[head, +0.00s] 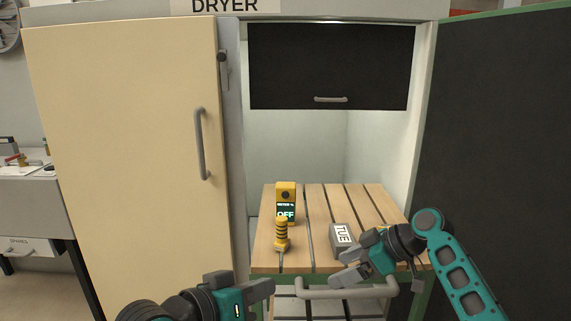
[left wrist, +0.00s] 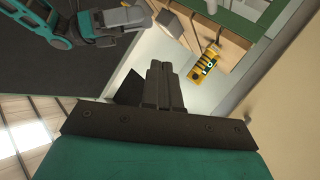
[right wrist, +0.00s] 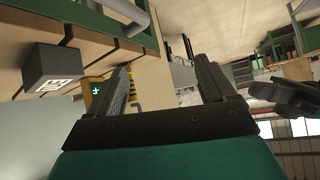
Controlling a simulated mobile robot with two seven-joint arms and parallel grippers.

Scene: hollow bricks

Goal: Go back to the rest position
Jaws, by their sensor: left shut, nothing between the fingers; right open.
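My left gripper (head: 262,290) is at the bottom of the head view, in front of the dryer's slatted wooden rack. Its fingers are shut together with nothing between them, as the left wrist view (left wrist: 165,85) shows. My right gripper (head: 350,266) is over the front right edge of the rack, close to a grey block (head: 340,236) marked TUE. In the right wrist view its fingers (right wrist: 165,85) are apart and empty. The grey block (right wrist: 55,68) is beside the fingers there, not between them.
A yellow moisture meter (head: 286,192) reading OFF, with a yellow-black handled probe, stands on the slatted rack (head: 316,200). A grey handle bar (head: 340,292) runs along the rack's front. The cream door (head: 130,150) is at left, a dark door panel (head: 500,130) at right, and a black shutter (head: 330,65) above.

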